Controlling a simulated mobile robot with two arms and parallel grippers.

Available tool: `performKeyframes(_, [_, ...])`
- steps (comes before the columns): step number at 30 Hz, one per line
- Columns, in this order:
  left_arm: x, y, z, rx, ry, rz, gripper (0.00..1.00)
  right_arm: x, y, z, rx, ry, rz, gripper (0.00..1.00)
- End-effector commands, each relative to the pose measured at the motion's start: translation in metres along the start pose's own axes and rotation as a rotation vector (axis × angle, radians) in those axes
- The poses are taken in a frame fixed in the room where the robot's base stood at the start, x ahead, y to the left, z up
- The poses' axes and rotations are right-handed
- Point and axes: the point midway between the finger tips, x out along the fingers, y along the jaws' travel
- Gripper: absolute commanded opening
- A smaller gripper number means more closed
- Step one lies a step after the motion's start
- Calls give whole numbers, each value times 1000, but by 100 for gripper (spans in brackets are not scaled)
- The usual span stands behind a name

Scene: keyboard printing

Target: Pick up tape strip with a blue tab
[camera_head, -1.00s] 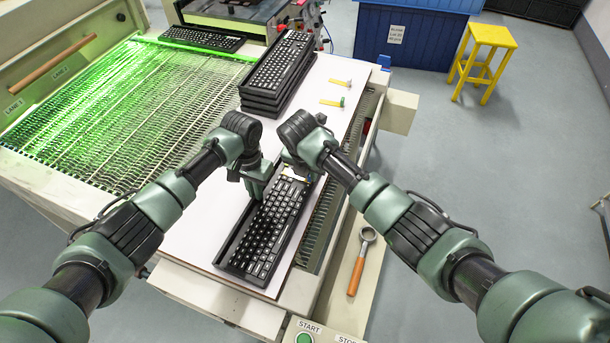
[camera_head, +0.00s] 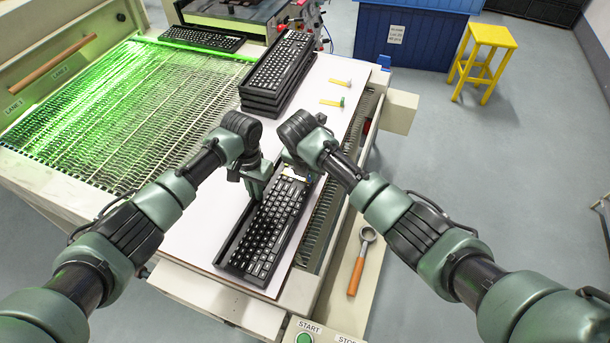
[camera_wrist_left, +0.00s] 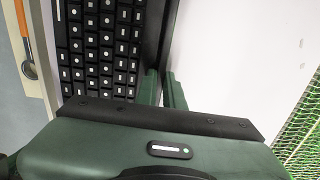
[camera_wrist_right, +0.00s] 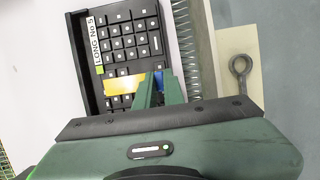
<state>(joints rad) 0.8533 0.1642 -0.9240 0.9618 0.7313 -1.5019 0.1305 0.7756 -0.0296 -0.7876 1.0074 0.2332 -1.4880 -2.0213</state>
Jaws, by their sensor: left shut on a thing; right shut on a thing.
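A yellow tape strip (camera_wrist_right: 122,85) with a blue tab (camera_wrist_right: 160,77) lies across the keys near one end of the front keyboard (camera_head: 265,232) in the right wrist view. My right gripper (camera_wrist_right: 158,90) is shut on the blue tab, and its fingers hide part of it. The keyboard sits in a black tray (camera_head: 224,248) on the white table top. My left gripper (camera_head: 258,192) is shut on the tray's side wall. The left wrist view also shows its fingers (camera_wrist_left: 161,88) at that wall, beside the keys.
Two more tape strips (camera_head: 340,82) (camera_head: 330,102) lie at the back right of the white table top (camera_head: 190,235). A stack of keyboards (camera_head: 275,75) stands at the back. A green-lit conveyor (camera_head: 110,100) is left. A tool with an orange handle (camera_head: 355,277) lies right.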

Motion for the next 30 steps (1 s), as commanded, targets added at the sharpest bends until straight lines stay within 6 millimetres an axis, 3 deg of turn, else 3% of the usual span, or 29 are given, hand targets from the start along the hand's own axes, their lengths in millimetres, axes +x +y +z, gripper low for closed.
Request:
performKeyframes(16, [0, 0, 0, 0, 1, 0, 0, -6, 1, 3, 0, -2, 3, 0])
performKeyframes(30, [0, 0, 0, 0, 1, 0, 0, -85, 0, 27, 1, -3, 2, 0])
